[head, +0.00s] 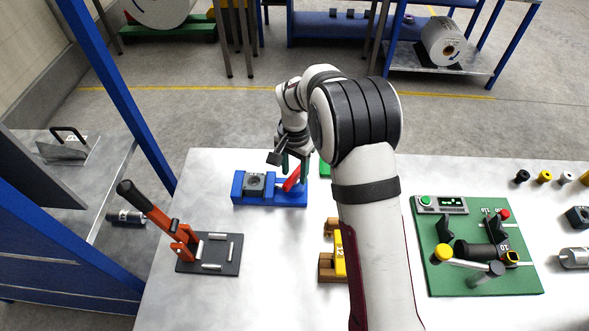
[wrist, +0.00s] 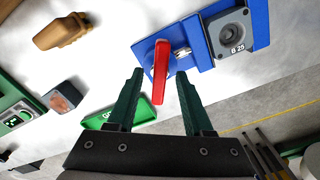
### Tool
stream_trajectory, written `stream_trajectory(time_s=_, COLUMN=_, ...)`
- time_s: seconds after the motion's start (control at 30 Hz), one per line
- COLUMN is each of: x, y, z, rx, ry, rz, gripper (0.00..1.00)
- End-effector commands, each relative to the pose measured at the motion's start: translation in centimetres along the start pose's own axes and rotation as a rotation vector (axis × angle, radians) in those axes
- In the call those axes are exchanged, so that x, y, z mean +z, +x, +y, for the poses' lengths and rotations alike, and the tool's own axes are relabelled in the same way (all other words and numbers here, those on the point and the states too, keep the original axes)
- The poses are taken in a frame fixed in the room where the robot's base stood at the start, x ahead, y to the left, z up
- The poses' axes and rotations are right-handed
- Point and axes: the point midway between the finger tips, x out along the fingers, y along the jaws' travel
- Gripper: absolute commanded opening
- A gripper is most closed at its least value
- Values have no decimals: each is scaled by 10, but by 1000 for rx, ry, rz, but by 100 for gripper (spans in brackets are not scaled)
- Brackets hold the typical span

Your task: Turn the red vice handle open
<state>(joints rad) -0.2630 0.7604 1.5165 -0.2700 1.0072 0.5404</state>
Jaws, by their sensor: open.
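The blue vice (head: 271,200) stands near the far left edge of the table, with a grey block (head: 254,183) marked B 25 set in it. The red vice handle (head: 292,180) is at its right end; in the wrist view the handle (wrist: 161,85) points from the vice down towards my gripper. My gripper (wrist: 160,73) has two green fingers, spread apart, one on each side of the handle. Gaps show between the handle and both fingers. In the head view my gripper (head: 293,165) is at the handle, partly hidden by my wrist.
A green tray (wrist: 147,113) lies beyond the handle, partly hidden. A red toggle clamp (head: 182,240) with a tall black grip stands left of the vice. Yellow and brown blocks (head: 338,262) lie nearer, behind my arm. A green panel (head: 460,280) is at right.

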Motion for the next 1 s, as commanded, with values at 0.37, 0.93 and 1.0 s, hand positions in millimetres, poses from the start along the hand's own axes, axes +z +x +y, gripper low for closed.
stream_trajectory(time_s=0.37, x=0, y=0, z=0, rx=0, ry=0, rz=0, gripper=0)
stream_trajectory(time_s=0.93, x=0, y=-1, z=0, rx=0, ry=-104, rz=-2, gripper=0)
stream_trajectory(time_s=1.0, x=0, y=-1, z=0, rx=0, ry=-154, rz=-2, gripper=0)
